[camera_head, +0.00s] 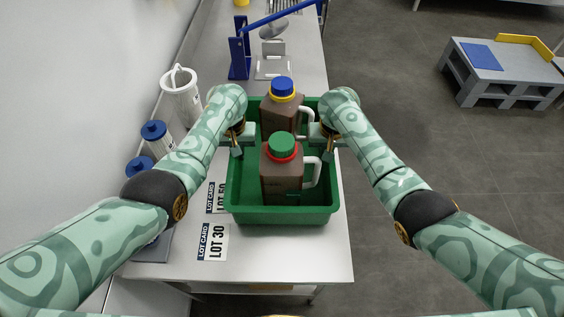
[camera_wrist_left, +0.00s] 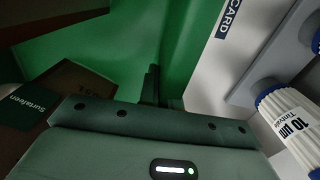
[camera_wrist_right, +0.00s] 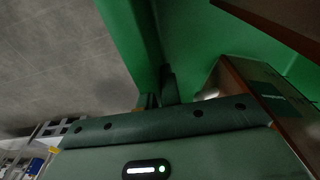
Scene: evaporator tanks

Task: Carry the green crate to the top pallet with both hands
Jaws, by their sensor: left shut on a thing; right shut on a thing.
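The green crate (camera_head: 285,215) is on or just over the white bench top; I cannot tell whether it touches. It holds two brown jugs, one with a green cap and red ring (camera_head: 282,170), one with a blue cap and yellow ring (camera_head: 282,108). My left gripper (camera_head: 237,150) is shut on the crate's left wall, which also shows in the left wrist view (camera_wrist_left: 178,55). My right gripper (camera_head: 328,152) is shut on the right wall, also seen in the right wrist view (camera_wrist_right: 135,45). A grey pallet (camera_head: 500,72) stands on the floor at the upper right.
Lot cards (camera_head: 213,242) lie left of the crate. A white pitcher (camera_head: 182,95) and blue-capped containers (camera_head: 156,135) stand along the left side. A blue stand (camera_head: 240,55) is behind the crate. Open grey floor (camera_head: 430,140) lies to the right. A blue sheet (camera_head: 481,55) and yellow edge are on the pallet.

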